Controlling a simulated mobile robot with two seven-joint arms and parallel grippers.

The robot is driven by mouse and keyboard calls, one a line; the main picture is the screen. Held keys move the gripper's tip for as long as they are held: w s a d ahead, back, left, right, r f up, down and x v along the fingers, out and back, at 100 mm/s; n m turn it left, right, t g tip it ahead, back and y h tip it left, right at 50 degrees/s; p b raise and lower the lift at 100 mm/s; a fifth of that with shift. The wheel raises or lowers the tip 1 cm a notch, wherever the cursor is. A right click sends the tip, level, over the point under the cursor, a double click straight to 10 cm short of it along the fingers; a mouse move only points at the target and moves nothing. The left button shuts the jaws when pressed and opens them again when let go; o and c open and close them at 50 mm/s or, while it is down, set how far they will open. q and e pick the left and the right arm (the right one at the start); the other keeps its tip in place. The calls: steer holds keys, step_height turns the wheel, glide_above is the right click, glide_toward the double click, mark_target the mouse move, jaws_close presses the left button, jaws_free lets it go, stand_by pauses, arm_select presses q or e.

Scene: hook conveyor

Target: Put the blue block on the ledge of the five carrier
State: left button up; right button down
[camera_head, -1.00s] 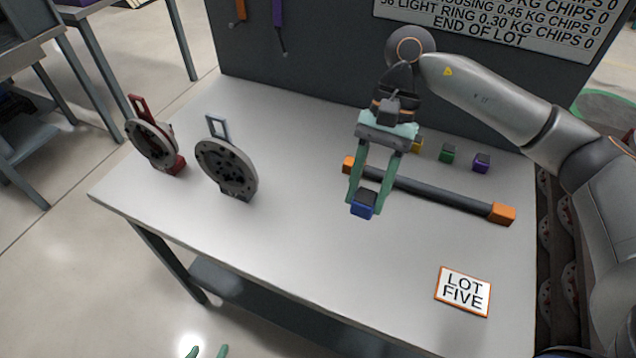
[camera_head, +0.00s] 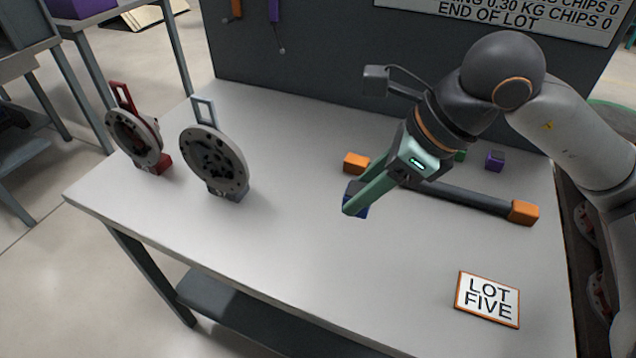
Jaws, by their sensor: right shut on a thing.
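The blue block (camera_head: 361,211) is between the green fingertips of my right gripper (camera_head: 354,204), which is shut on it. The fingers partly hide the block. The gripper is tilted, pointing down and left, in front of the dark bar. Two round grey carriers stand on the left of the table. The nearer one (camera_head: 213,163) has a grey-blue loop handle and a grey-blue foot. The farther one (camera_head: 135,139) has a red handle and a red foot. I cannot read a number on either carrier. My left gripper is out of view.
A dark bar with orange ends (camera_head: 466,200) lies across the table behind the gripper. A purple block (camera_head: 494,161) and a partly hidden green block (camera_head: 460,155) sit behind it. A "LOT FIVE" card (camera_head: 488,299) lies at front right. The table's middle is clear.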

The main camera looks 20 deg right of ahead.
steer(key=shift+w+f+m, duration=0.1)
steer(key=shift+w+m, duration=0.05)
steer(key=shift+m, duration=0.15)
steer(key=w+d+f, duration=0.1)
steer(key=w+f, duration=0.1)
steer(key=w, duration=0.1)
steer(key=w+d+f, duration=0.2)
steer(key=w+f, duration=0.1)
steer(key=w, duration=0.1)
steer(key=w+d+f+b, duration=0.1)
steer(key=w+d+f, duration=0.1)
steer(key=w+f, duration=0.1)
steer(key=shift+w+f, duration=0.2)
steer(key=shift+w, duration=0.4)
steer(key=shift+w+d+f, duration=0.2)
steer(key=shift+w+f, duration=0.3)
steer(key=shift+f, duration=0.15)
steer(key=shift+w+f+b, duration=0.1)
steer(key=shift+f+b, duration=0.25)
steer(key=shift+f, duration=1.2)
steer(key=shift+f, duration=0.2)
steer(key=shift+c, duration=2.1)
jaws_free()
